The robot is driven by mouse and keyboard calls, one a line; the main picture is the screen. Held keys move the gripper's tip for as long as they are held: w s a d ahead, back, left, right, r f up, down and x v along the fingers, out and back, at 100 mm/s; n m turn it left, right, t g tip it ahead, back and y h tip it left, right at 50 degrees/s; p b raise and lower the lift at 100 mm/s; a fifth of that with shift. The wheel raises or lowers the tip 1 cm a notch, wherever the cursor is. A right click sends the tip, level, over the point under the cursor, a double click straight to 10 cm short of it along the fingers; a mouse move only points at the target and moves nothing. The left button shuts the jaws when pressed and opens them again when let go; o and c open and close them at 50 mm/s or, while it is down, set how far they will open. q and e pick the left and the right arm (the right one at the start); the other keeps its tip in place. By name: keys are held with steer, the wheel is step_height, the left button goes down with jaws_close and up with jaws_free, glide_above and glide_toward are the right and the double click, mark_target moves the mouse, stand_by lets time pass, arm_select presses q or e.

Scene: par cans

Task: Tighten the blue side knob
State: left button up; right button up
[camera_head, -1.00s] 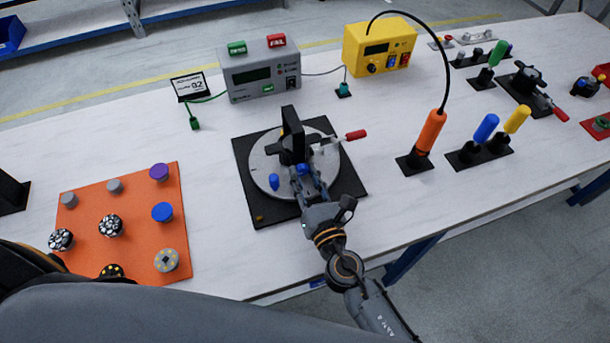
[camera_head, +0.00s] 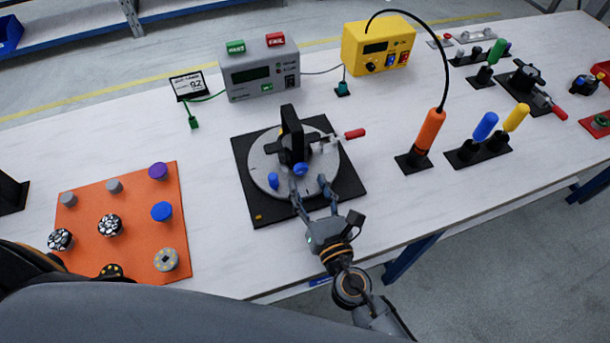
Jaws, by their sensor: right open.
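A black par can (camera_head: 292,140) with an upright bracket stands on a round grey turntable (camera_head: 262,160), which sits on a black square base. A blue knob (camera_head: 301,169) is on the side of the fixture facing me. A second blue knob (camera_head: 273,180) is to its left, near the turntable's edge. Which one is the side knob, I cannot tell for sure. My right gripper (camera_head: 311,187) is open and empty, its fingers spread just in front of the nearer knob, apart from it as far as I can see.
A red-handled toggle clamp (camera_head: 352,134) is at the turntable's right. A grey tester (camera_head: 260,75) and a yellow box (camera_head: 378,47) stand behind. An orange screwdriver (camera_head: 431,130) stands in a holder to the right. An orange mat (camera_head: 135,235) with several knobs lies left.

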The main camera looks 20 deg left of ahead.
steer(key=v, duration=0.8)
steer(key=shift+s+d, duration=0.2)
steer(key=shift+s, duration=0.05)
